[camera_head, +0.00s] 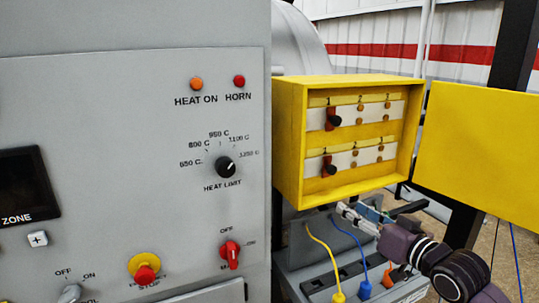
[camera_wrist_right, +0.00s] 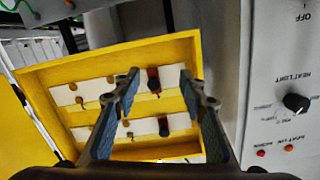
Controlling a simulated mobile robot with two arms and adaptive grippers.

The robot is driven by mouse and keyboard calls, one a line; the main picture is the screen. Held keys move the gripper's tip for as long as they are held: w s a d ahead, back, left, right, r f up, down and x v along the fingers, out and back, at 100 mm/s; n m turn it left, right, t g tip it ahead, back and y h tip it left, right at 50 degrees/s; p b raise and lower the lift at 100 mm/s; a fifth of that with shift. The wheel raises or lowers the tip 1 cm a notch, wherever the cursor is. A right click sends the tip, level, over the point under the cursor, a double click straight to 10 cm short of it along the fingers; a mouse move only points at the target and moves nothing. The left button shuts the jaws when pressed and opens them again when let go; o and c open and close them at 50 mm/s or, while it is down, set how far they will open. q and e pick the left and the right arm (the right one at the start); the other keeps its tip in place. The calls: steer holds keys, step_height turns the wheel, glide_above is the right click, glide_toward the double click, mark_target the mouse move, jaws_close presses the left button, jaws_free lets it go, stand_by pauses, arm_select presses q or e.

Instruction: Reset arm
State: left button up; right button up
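My right arm comes in at the lower right of the head view, and its gripper (camera_head: 348,212) is just below the open yellow box (camera_head: 289,140). In the right wrist view the gripper (camera_wrist_right: 158,88) is open, with its two blue-padded fingers apart and nothing between them. The yellow box (camera_wrist_right: 75,68) lies beyond the fingers and appears turned over in that view. Two dark-red knobs sit in its upper row (camera_head: 332,120) and lower row (camera_head: 328,168), both at the position marked 1. The gripper appears apart from them. My left gripper is not in view.
The yellow door (camera_head: 480,150) stands open at the right of the box. A grey control panel (camera_head: 130,120) with a heat limit dial (camera_head: 225,167) fills the left. Yellow and blue cables (camera_head: 332,265) rise from a grey unit below the box.

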steer(key=s+a+f+g+h, duration=0.1)
steer(key=s+a+f+g, duration=0.1)
steer(key=s+f, duration=0.35)
steer(key=s+a+f+g, duration=0.2)
steer(key=s+f, duration=0.1)
steer(key=f, duration=0.6)
steer(key=s+a+f+g+h, duration=0.15)
steer(key=s+f, duration=0.25)
steer(key=f, duration=0.4)
steer(key=s+f+g+h, duration=0.1)
steer(key=s+f+g, duration=0.35)
steer(key=s, duration=0.75)
steer(key=s+f+g+h, duration=0.2)
steer(key=s+f, duration=0.5)
steer(key=s, duration=0.6)
step_height(320, 180, down, 28)
steer(key=s+g+b, duration=0.2)
steer(key=s+d+f+n+g+b, duration=0.1)
steer(key=s+d+f+b, duration=0.1)
steer(key=s+f, duration=1.5)
step_height(320, 180, down, 2)
steer(key=shift+s+d+f, duration=0.15)
steer(key=shift+d, duration=0.75)
